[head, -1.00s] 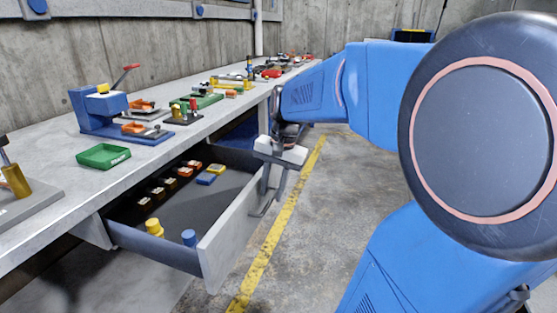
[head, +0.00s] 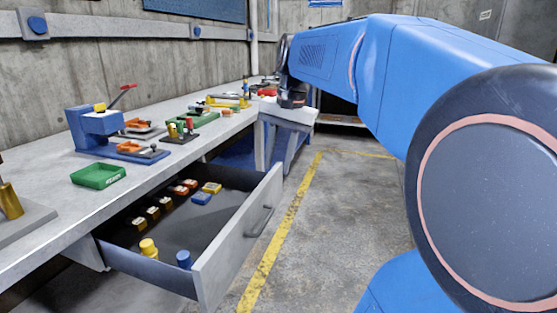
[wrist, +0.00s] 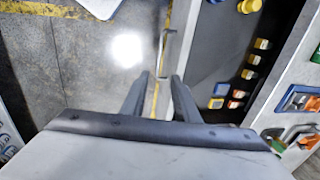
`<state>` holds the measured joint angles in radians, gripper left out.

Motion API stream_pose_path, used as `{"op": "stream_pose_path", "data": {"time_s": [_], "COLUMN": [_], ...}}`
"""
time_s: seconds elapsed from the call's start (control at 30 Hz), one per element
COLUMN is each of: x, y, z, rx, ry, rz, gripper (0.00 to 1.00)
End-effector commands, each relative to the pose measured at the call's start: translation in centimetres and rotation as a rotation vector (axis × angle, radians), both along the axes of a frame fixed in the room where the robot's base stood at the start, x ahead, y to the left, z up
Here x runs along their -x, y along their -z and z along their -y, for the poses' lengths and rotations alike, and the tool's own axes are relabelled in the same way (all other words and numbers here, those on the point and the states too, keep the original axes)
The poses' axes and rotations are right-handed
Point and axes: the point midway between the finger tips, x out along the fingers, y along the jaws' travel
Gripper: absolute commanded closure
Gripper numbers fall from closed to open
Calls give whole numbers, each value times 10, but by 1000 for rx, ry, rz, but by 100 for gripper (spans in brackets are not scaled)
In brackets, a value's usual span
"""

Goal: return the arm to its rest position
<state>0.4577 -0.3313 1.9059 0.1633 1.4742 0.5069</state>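My gripper (head: 276,160) points down beyond the open drawer, well above the floor. Its two fingers stand apart with a clear gap between them. They show in the wrist view (wrist: 160,88) too, with nothing held. The drawer (head: 236,240) is pulled out from under the workbench (head: 50,225). Its front handle (head: 260,221) is apart from my gripper; the handle also shows in the wrist view. Inside the drawer lie several small orange and yellow blocks, a blue block (head: 201,198), a yellow cylinder (head: 148,247) and a blue cylinder (head: 184,259).
On the bench are a green tray (head: 98,177), a blue press-like fixture (head: 90,125) and several small tools and parts. A concrete wall (head: 70,60) stands behind. The floor (head: 345,205) right of the drawer is open, with a yellow line (head: 290,215).

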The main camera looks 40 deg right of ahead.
Motion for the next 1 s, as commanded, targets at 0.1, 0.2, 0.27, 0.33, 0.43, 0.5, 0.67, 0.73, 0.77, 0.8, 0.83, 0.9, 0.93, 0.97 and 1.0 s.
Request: {"op": "stream_pose_path", "data": {"time_s": [0.1, 0.2, 0.27, 0.33, 0.43, 0.5, 0.67, 0.73, 0.77, 0.8, 0.83, 0.9, 0.93, 0.97, 1.0], "x": [0, 0, 0, 0, 0, 0, 5, 11, 15, 21, 26, 39, 44, 50, 58], "y": [-1, -1, -1, -1, -1, -1, 5, 14, 19, 27, 34, 52, 60, 68, 79], "z": [0, 0, 0, 0, 0, 0, -8, -19, -25, -34, -40, -57, -63, -69, -76], "rx": [0, 0, 0, 0, 0, 0, 14, 33, 43, 61, 76, 113, 129, 145, 167], "ry": [0, 0, 0, 0, 0, 0, -34, -83, -111, -155, -191, -284, -323, -362, -415], "rz": [0, 0, 0, 0, 0, 0, 9, 25, 32, 45, 56, 84, 96, 108, 124], "gripper": [72, 72, 72, 72, 72, 72, 72, 72, 72, 72, 72, 72, 72, 72, 72]}}
